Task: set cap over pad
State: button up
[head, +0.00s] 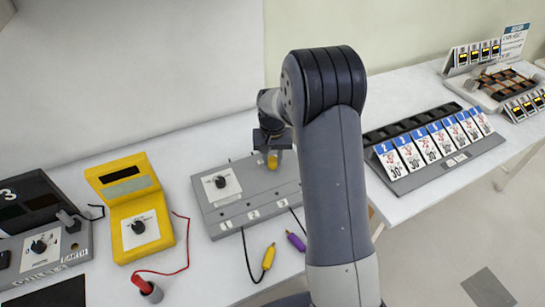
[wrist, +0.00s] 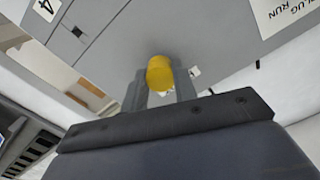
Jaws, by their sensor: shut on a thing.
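My gripper (head: 272,150) is over the right part of the grey panel box (head: 233,180). It is shut on a small yellow cylinder, which I take to be the cap (head: 272,161). In the wrist view the yellow cap (wrist: 160,72) sits between the two grey fingers, over the grey panel face. I cannot tell whether it touches the panel. I cannot make out a pad; my arm hides the right end of the panel box in the head view.
A yellow meter (head: 138,215) with a red probe (head: 146,288) stands to the left. A yellow plug (head: 268,257) and a purple plug (head: 296,241) lie in front of the panel box. A card rack (head: 432,145) is on the right table. Bare white tabletop lies behind the panel box.

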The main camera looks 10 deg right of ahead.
jog(key=shift+f+b, duration=0.5)
jog(key=shift+f, duration=0.15)
jog(key=o, duration=1)
jog(key=shift+r, duration=0.15)
notch_tip(320, 180, up, 11)
jog(key=b, duration=0.1)
jog(key=shift+f, duration=0.2)
